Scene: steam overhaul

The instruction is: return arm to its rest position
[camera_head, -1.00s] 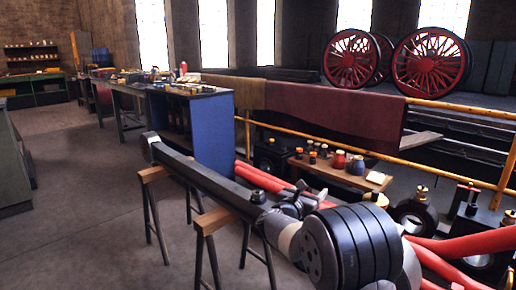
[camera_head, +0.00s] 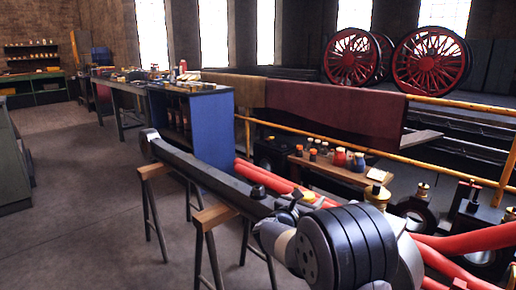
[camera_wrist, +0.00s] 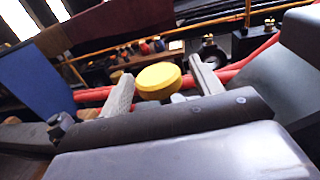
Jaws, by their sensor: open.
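My gripper (camera_wrist: 161,74) is open in the wrist view, with its two pale fingers apart. A round yellow cap (camera_wrist: 158,80) shows between the fingers; I cannot tell how far beyond them it is. A small yellow piece (camera_head: 308,197) shows in the head view close to my wrist and the dark rod. My arm (camera_head: 345,245) fills the lower right of the head view, and its black wrist housing hides what lies behind it.
A long dark rod (camera_head: 200,172) lies on wooden trestles (camera_head: 153,170) close to my arm. Red pipes (camera_head: 465,240), a yellow railing (camera_head: 330,145) and a shelf with several jars (camera_head: 340,170) stand at the right. Open floor (camera_head: 85,225) lies at the left.

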